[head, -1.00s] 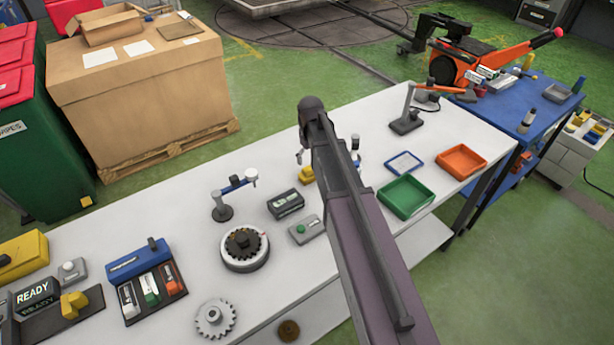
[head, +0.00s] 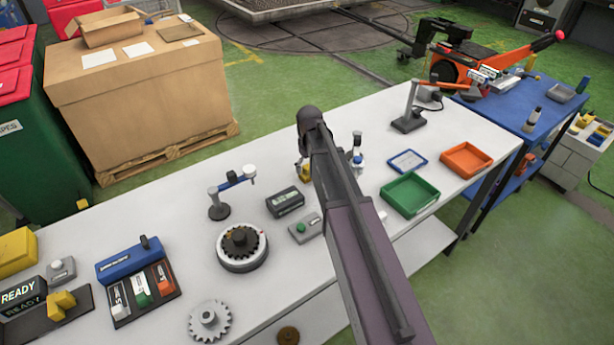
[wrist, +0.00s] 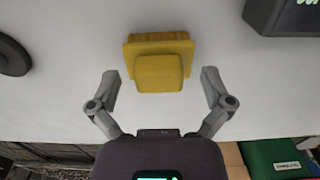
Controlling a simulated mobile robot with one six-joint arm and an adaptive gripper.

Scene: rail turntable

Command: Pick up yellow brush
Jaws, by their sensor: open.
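The yellow brush (wrist: 158,70) lies on the white worktop in the wrist view, with a wide ribbed block behind a smoother raised part. My gripper (wrist: 160,80) is open, with one finger on each side of the brush's near part. Clear gaps show between both fingers and the brush, and nothing is held. In the head view, a small part of the yellow brush (head: 304,172) shows left of my arm. My arm hides the rest of it and most of the gripper.
A grey device (head: 285,202) stands near the brush, with a green-button box (head: 304,229) in front. A small stand (head: 220,204) is further left. A green tray (head: 409,195) and an orange tray (head: 466,158) lie to the right on the white bench (head: 470,128).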

